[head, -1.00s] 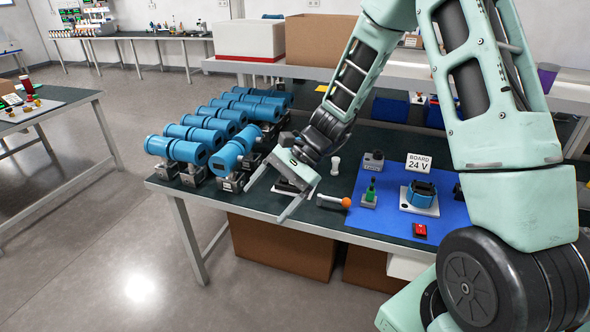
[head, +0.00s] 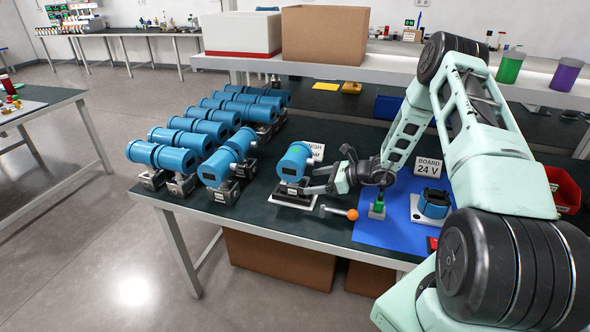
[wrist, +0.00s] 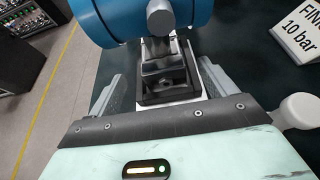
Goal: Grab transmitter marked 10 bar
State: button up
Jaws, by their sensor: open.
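A blue transmitter (head: 294,163) with a grey base stands upright on a black and white stand (head: 293,200) near the table's front. A white sign behind it, reading 10 bar in the wrist view (wrist: 299,29), is partly cut off there. My gripper (head: 312,184) reaches in from the right, low beside the transmitter's base. In the wrist view its open fingers (wrist: 164,91) lie on either side of the grey base, with the blue housing (wrist: 118,18) beyond. I cannot tell whether they touch it. Any marking on the transmitter itself is too small to read.
Several other blue transmitters (head: 205,133) stand in rows at the left. An orange-knobbed tool (head: 352,214) lies in front of my gripper. A blue mat (head: 385,232) at the right holds a board with a 24 V sign (head: 428,167). A shelf (head: 405,63) spans the back.

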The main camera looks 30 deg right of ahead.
aim_at(303, 181)
jog(key=shift+p+x, duration=0.9)
jog(key=shift+x, duration=2.3)
jog(key=shift+d, duration=0.1)
grip_shut()
jog(key=shift+w+r, duration=0.2)
